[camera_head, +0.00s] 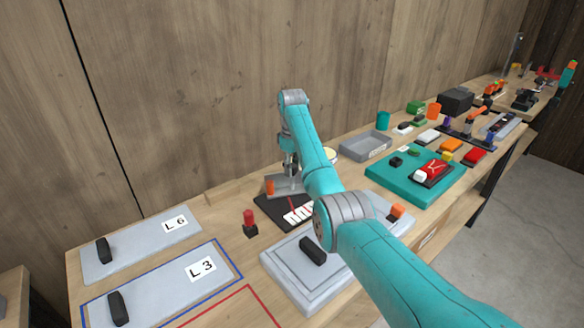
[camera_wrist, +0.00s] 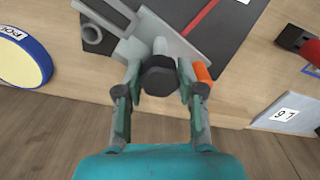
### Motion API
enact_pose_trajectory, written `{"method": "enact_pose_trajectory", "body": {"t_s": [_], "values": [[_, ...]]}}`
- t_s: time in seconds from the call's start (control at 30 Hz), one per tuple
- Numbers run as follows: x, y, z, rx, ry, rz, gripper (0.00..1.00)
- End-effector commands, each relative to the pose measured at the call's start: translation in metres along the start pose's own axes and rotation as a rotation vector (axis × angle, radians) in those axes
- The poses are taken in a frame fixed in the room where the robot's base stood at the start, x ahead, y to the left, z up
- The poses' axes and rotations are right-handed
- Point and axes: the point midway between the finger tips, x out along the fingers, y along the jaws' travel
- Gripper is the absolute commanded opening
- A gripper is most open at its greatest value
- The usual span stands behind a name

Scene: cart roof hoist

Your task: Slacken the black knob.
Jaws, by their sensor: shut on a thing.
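The black knob (camera_wrist: 160,76) sits between my two fingers in the wrist view, on a light grey stem. My gripper (camera_wrist: 160,88) is shut on it, one finger on each side. The stem rises beside a grey fixture block (camera_wrist: 172,38) on a dark board (camera_wrist: 232,40). An orange piece (camera_wrist: 202,72) shows just right of the right finger. In the head view my gripper (camera_head: 290,168) is over the grey fixture at the back of the dark board (camera_head: 267,207); I cannot make out the knob there.
A red-topped peg (camera_head: 249,222) stands left of the board. Panels marked L 6 (camera_head: 145,245) and L 3 (camera_head: 165,290) lie at the left. A grey tray (camera_head: 366,146) and a teal board (camera_head: 392,184) are to the right. A yellow-and-blue round thing (camera_wrist: 22,65) is near the fixture.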

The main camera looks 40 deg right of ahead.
Motion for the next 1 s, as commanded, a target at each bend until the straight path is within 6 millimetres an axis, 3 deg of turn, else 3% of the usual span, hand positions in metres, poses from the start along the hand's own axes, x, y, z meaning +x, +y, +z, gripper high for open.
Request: {"method": "enact_pose_trajectory", "body": {"t_s": [0.5,1.0], "values": [[0.0047,-0.001,0.0015,-0.391,-0.005,-0.006,0.03],[0.0056,-0.0011,0.0019,-0.5,-0.006,-0.008,0.03]]}}
